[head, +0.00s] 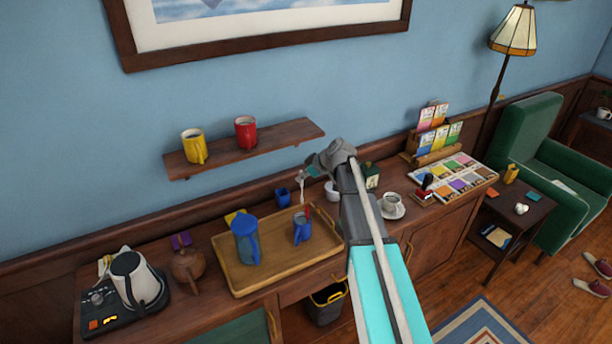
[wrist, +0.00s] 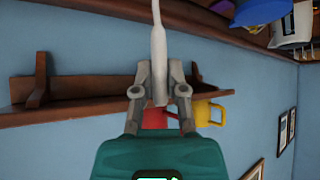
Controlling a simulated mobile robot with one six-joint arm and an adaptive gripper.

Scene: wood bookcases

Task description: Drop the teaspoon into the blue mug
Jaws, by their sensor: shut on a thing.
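My gripper (head: 309,172) is shut on the teaspoon (head: 301,187), which hangs down from its fingers in the head view. In the wrist view the pale teaspoon (wrist: 158,45) runs up and out of the frame from between the fingertips (wrist: 159,88). The blue mug (head: 302,230) stands on the wooden tray (head: 285,279), below the teaspoon and apart from it. A thin red thing shows at the mug's rim; I cannot tell what it is. The inside of the mug is mostly hidden.
A blue-lidded jug (head: 245,243) stands left of the mug on the tray. A small dark blue cup (head: 283,196) is behind. A wall shelf (head: 280,138) holds a yellow mug (head: 194,147) and a red mug (head: 246,132). A white cup (head: 390,202) on a saucer stands right of my arm.

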